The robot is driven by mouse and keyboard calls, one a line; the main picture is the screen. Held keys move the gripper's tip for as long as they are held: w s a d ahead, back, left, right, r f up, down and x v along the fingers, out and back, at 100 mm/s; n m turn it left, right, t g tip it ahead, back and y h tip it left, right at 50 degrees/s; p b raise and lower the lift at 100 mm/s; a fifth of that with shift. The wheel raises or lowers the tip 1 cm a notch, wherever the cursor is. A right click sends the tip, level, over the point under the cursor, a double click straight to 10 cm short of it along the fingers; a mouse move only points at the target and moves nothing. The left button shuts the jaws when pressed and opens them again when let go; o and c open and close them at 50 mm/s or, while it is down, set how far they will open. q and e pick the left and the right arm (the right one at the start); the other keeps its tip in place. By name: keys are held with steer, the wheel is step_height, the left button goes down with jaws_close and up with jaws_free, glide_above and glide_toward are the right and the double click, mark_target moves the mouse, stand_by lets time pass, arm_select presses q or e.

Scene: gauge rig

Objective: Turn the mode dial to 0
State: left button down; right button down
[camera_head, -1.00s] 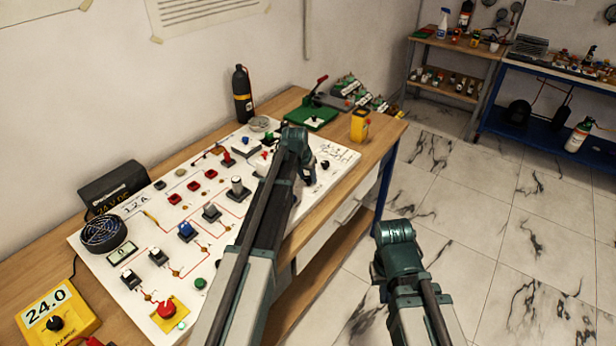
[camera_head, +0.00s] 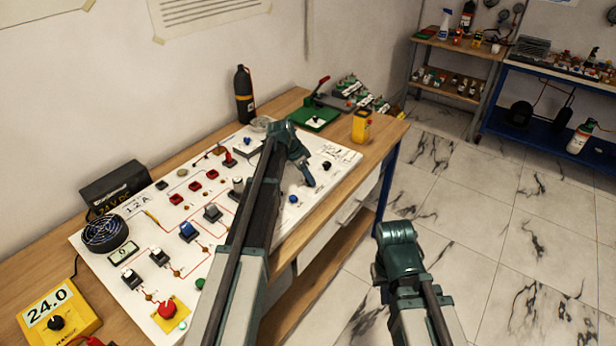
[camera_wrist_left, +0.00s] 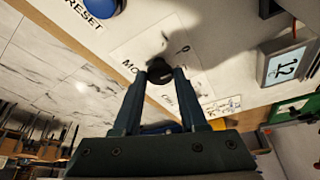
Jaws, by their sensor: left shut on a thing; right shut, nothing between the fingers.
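The mode dial (camera_wrist_left: 160,70) is a small round black knob on the white panel (camera_head: 345,155), with partly covered lettering around it. A 0 mark shows above and to its right in the left wrist view. My left gripper (camera_head: 310,182) reaches down to the panel's right part; its fingertips (camera_wrist_left: 160,78) are shut on the dial, one on each side. The fingers hide part of the dial and its lettering, and I cannot read where it points. My right arm's wrist shows low in the head view, off the table; its fingers are hidden.
A blue button (camera_head: 293,199) marked RESET sits beside the dial. Several switches and a red knob (camera_head: 167,308) fill the panel's left.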

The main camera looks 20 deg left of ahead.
stand_by(0.5)
arm_select(q)
steer(key=shift+c, duration=2.2)
jaws_free()
steer(key=shift+r, duration=0.1)
steer(key=p+v, duration=1.2)
steer(key=v, duration=0.1)
steer(key=shift+r+p, duration=0.35)
steer(key=shift+p, duration=0.05)
steer(key=shift+a, duration=0.1)
